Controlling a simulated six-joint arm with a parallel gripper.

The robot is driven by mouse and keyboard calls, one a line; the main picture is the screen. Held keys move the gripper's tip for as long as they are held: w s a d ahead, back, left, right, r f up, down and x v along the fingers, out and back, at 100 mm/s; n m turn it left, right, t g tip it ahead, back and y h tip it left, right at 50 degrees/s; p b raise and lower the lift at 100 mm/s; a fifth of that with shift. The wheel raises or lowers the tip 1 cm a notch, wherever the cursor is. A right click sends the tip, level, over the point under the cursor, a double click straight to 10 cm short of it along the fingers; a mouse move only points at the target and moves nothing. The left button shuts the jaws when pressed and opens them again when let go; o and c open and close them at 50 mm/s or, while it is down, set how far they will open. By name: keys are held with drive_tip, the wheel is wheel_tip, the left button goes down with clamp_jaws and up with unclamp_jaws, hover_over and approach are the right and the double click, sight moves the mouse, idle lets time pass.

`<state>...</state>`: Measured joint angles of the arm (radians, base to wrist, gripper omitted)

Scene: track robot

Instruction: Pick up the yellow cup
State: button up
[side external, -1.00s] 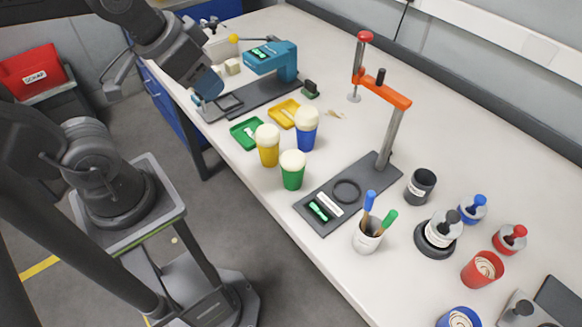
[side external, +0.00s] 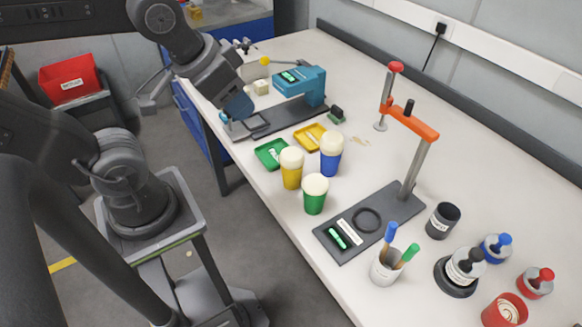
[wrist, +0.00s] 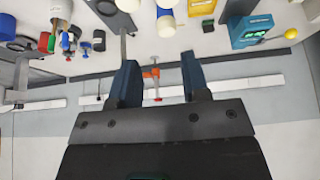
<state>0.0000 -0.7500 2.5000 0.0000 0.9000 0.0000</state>
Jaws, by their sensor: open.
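The yellow cup (side external: 291,174) stands upright on the bench with a cream-coloured top. A blue cup (side external: 331,160) stands behind it to the right and a green cup (side external: 315,200) in front to the right, both with the same cream top. My gripper (side external: 236,112) is up and left of the yellow cup, well apart from it, near the teal device. In the wrist view, my gripper (wrist: 158,58) is open with nothing between its blue fingers. Cream-topped cups (wrist: 166,25) show at that view's top edge; I cannot tell which is yellow.
A green tray (side external: 264,158) and a yellow tray (side external: 301,142) lie behind the cups. A teal device (side external: 307,86) stands at the back. A stand with an orange arm (side external: 425,127) rises at right, with a pen cup (side external: 383,270) in front. Bare bench lies beyond the stand.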

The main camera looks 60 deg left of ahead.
drive_tip(key=o, duration=0.9)
drive_tip(key=m+g, duration=0.6)
drive_tip(key=m, duration=1.1)
hover_over(288, 153)
wheel_tip(288, 153, down, 8)
drive_tip(key=f, duration=0.1)
drive_tip(key=shift+f, duration=0.1)
wheel_tip(288, 153, down, 8)
drive_tip(key=shift+f, duration=0.1)
drive_tip(key=shift+w+d+f, duration=0.1)
drive_tip(key=shift+w+f, duration=0.15)
drive_tip(key=shift+f, duration=1.05)
drive_tip(key=shift+w+f, duration=0.2)
drive_tip(key=shift+f, duration=1.05)
